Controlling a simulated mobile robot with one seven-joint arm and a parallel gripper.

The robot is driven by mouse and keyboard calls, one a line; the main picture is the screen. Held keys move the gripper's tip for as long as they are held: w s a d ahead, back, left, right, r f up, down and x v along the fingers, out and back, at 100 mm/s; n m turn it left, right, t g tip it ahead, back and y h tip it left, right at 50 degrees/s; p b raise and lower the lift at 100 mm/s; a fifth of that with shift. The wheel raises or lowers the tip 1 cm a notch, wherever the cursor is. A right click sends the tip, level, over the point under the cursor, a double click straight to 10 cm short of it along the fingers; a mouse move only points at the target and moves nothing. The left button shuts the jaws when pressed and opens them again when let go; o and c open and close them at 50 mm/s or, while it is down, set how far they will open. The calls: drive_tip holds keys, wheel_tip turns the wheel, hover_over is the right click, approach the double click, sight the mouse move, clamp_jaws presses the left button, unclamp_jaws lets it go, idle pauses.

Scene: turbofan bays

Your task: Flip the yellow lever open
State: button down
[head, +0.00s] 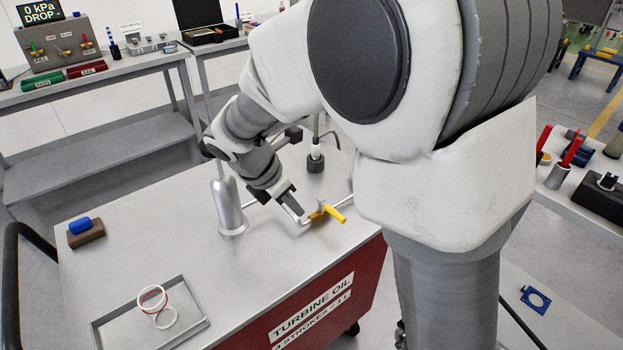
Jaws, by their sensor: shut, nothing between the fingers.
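The yellow lever (334,213) sits near the right part of the front edge of the cart top, on a small metal fitting joined to a pipe. It points toward the right. My gripper (303,222) is just left of the lever, low over the cart top, with its fingers shut and nothing between them. The fingertips are close to the lever's left end; I cannot tell if they touch it. My arm hides part of the cart behind and to the right of the lever.
The red cart with a grey top (130,230) carries a metal oil can (229,208), a tray (190,318) with ring parts, and a brown block with a blue piece (84,232). A black-based post (315,160) stands behind the lever. The cart's middle left is clear.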

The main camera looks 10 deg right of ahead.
sight(335, 214)
idle(0.3)
drive_tip(key=b+x, duration=0.2)
drive_tip(key=x, duration=0.7)
drive_tip(key=shift+d+f, duration=0.1)
drive_tip(key=shift+f, duration=0.25)
drive_tip(key=w+d, duration=0.1)
drive_tip(key=d, duration=0.2)
drive_tip(key=shift+w+r, duration=0.25)
drive_tip(key=shift+w, duration=0.1)
drive_tip(key=shift+w+d+r, duration=0.1)
drive_tip(key=shift+w+d, duration=0.15)
drive_tip(key=shift+d, duration=0.05)
